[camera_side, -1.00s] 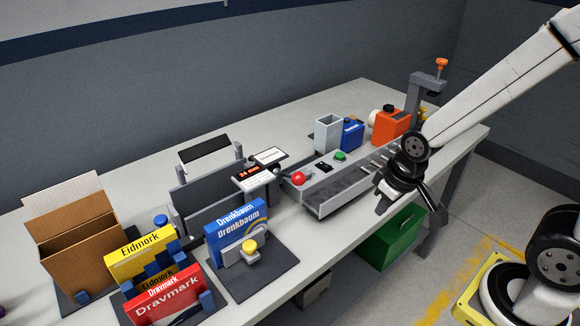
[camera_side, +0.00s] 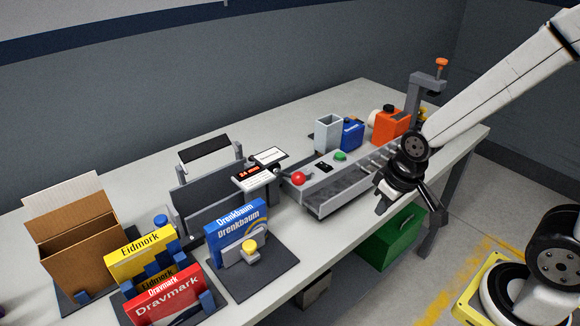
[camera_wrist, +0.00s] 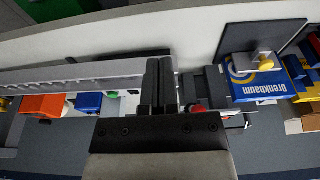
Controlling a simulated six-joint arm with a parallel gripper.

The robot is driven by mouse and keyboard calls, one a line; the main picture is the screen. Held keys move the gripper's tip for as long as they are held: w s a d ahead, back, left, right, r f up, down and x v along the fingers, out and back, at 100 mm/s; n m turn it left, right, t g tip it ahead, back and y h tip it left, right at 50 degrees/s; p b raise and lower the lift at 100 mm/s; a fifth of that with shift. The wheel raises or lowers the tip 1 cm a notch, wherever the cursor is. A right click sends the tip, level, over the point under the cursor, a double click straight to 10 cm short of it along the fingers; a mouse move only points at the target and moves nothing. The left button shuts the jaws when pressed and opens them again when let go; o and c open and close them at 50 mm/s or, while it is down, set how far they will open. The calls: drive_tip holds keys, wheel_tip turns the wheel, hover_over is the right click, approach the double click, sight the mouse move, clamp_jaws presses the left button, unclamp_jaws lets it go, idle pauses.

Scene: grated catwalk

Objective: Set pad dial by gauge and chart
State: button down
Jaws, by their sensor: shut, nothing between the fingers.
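A yellow knob (camera_side: 250,246), which may be the dial, stands on a grey mount on a dark pad (camera_side: 275,270), in front of the blue Drenkbaum box (camera_side: 228,232). The wrist view shows the knob (camera_wrist: 265,61) at the upper right. A small black display with red characters (camera_side: 249,173) sits behind the bench's middle, too small to read. A white card (camera_side: 269,156) with fine print lies beside it; I cannot tell whether it is the chart. My gripper (camera_wrist: 160,65) is shut and empty, above the table's front edge, apart from the knob.
Yellow Eidmork (camera_side: 140,255) and red Dravmark boxes (camera_side: 165,298) stand at left. A green bin (camera_side: 390,240) is below the table.

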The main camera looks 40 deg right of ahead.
idle(0.3)
drive_tip(key=c, duration=0.7)
unclamp_jaws()
drive_tip(key=shift+w, duration=0.15)
drive_tip(key=o, duration=0.4)
drive_tip(key=shift+w+r, duration=0.1)
drive_tip(key=shift+w, duration=0.15)
drive_tip(key=shift+o, duration=0.3)
drive_tip(key=w+d+r+g, duration=0.1)
drive_tip(key=w, duration=1.3)
drive_tip(key=shift+d, duration=0.3)
drive_tip(key=g, duration=0.2)
hover_over(306, 171)
wheel_tip(306, 171, down, 2)
drive_tip(key=shift+s, duration=0.1)
drive_tip(key=shift+f, duration=0.15)
drive_tip(key=shift+f, duration=3.75)
